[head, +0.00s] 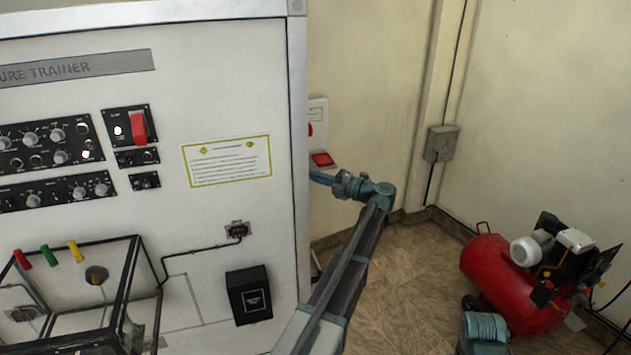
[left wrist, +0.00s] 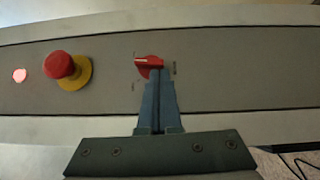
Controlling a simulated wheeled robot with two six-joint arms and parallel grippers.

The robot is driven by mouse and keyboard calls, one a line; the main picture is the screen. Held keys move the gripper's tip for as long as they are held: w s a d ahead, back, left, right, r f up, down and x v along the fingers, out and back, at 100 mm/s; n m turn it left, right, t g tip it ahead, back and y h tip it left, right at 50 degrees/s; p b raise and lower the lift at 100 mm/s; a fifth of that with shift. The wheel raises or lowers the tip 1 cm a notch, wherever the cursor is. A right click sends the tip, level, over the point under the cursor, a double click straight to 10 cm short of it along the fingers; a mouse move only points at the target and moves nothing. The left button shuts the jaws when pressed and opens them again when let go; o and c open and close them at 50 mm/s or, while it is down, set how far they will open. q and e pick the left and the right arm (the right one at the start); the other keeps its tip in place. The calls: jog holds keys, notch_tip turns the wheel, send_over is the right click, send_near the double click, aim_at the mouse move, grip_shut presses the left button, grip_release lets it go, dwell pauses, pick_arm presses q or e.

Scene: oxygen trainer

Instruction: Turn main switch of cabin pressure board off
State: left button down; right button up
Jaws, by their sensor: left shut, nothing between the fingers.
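In the left wrist view a red rotary switch (left wrist: 148,62) sits on a grey panel strip (left wrist: 220,75). A pale line on its knob lies roughly level in the picture, with small labels around it. My left gripper (left wrist: 162,74) is shut and empty, its tips overlapping the knob's lower right side. I cannot tell whether they touch it. In the head view my left gripper (head: 322,178) shows only partly; its tips are hidden behind the edge of the white trainer cabinet (head: 225,100). The switch is hidden there. My right gripper is not in view.
Left of the switch are a red emergency-stop button (left wrist: 60,65) on a yellow base and a pale pink lamp (left wrist: 19,75). The cabinet front carries a red-covered switch (head: 138,127) and several knobs. A red compressor (head: 505,285) stands on the floor at the right.

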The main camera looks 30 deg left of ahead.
pick_arm(q)
jog(key=shift+w+a+f+n+g+y+b, duration=0.3)
jog(key=shift+n+g+y+b, duration=0.35)
jog(key=shift+n+b, duration=0.8)
jog(key=shift+w+a+f+n+g+y+b, duration=0.15)
jog(key=shift+f+n+g+y+b, duration=0.25)
jog(key=shift+n+y+b, duration=0.95)
jog(key=shift+w+a+f+n+g+y+b, duration=0.25)
jog(key=shift+n+g+b, duration=0.45)
jog(key=shift+b, duration=1.4)
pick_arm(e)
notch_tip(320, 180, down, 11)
pick_arm(q)
jog(key=shift+a+f, duration=0.1)
jog(key=shift+f, duration=0.05)
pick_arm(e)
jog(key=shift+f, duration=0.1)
